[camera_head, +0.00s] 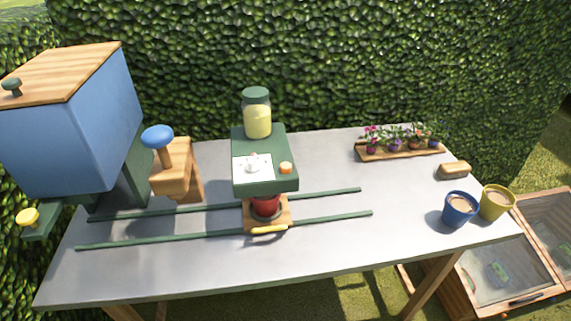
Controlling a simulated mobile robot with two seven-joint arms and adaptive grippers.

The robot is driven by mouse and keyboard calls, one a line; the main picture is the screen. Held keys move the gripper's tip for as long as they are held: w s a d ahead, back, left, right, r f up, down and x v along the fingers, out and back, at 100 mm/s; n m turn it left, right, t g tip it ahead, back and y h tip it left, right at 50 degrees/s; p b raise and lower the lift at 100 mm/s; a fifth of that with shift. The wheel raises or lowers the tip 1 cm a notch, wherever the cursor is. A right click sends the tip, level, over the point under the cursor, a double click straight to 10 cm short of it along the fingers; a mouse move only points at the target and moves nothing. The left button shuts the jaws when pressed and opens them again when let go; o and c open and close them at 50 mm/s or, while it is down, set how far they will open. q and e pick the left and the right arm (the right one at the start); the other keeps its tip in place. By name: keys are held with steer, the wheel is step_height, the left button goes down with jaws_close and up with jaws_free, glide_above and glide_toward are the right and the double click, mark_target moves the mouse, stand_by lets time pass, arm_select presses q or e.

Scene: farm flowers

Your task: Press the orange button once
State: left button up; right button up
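The orange button (285,168) is a small round knob on the top right of a green machine (265,183). It sits beside a white panel (252,167) with a flower picture. A jar (257,113) with a green lid and pale yellow contents stands on the back of the machine. Under the machine, a red pot (265,206) rests on a wooden carriage (283,222) with a yellow handle. Neither of my grippers shows in the head view, and nothing covers the button.
A large blue bin (78,125) with a yellow knob and a wooden stand with a blue knob (158,137) are at the left. Green rails (160,239) run along the grey table (330,240). Blue (459,209) and yellow (496,202) pots and a flower tray (400,151) are at the right.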

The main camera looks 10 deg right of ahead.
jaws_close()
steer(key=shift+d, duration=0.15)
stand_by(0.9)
